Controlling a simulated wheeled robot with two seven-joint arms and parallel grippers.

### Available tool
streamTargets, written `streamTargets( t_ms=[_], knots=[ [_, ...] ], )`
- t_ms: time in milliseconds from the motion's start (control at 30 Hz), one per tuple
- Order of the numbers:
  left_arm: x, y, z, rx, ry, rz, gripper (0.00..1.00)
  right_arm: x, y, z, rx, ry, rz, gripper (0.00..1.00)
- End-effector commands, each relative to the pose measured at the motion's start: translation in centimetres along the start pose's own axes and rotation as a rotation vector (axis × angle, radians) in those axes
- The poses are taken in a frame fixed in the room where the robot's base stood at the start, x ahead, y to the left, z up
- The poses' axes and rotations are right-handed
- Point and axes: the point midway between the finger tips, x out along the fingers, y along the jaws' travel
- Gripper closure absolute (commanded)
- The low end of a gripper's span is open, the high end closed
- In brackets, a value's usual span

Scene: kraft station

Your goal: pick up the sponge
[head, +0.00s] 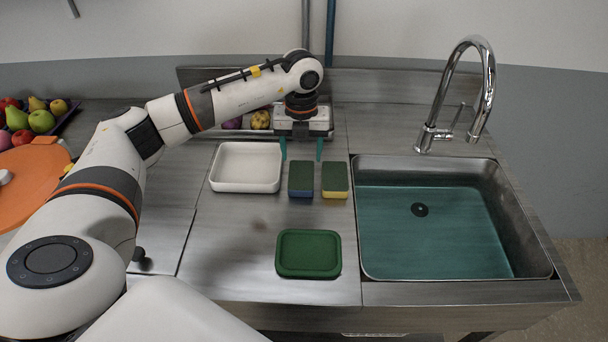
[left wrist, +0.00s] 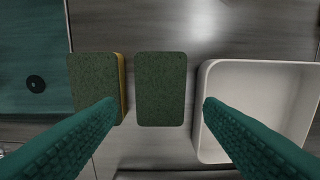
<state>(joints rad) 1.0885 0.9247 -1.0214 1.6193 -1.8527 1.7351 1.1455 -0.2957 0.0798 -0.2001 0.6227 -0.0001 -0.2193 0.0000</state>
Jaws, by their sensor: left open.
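Two sponges with dark green tops stand side by side on the steel counter. The one with a blue side (head: 301,179) is nearer the white tray, and the one with a yellow side (head: 335,180) is nearer the sink. My left gripper (head: 302,158) is open and empty, just behind and above the sponges. In the left wrist view, the blue-sided sponge (left wrist: 161,88) shows between the two teal fingers, and the yellow-sided sponge (left wrist: 95,82) is left of it, partly behind a finger. Neither finger visibly touches a sponge. My right gripper is not in view.
A white tray (head: 245,188) stands just left of the sponges. A green lidded box (head: 308,254) lies in front. The sink (head: 450,270) with water and a tall faucet (head: 488,95) is at the right. An orange board (head: 30,180) and a fruit tray are at the left.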

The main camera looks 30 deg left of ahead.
Motion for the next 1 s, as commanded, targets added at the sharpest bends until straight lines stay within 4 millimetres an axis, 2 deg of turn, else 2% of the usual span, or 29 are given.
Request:
streamTargets(
  t_ms=[100,200,367,600,900,1000],
  knots=[
    [1.6,0.0,0.1,0.0,-0.003,0.001,0.38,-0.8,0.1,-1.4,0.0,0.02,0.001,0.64],
    [2.5,0.1,0.0,0.002,-0.001,0.002,0.38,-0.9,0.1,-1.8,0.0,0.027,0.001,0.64],
    [3.7,0.0,0.1,0.003,-0.004,0.001,0.38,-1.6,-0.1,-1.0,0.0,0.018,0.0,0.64],
    [7.2,0.0,0.0,0.003,-0.003,0.003,0.38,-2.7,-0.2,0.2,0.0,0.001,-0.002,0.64],
    [8.0,0.0,-0.1,0.004,-0.001,0.005,0.38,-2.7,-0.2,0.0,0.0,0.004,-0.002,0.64],
    [8.0,0.0,-0.1,0.003,-0.001,0.005,0.53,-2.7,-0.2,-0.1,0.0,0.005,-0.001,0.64]
  ],
)
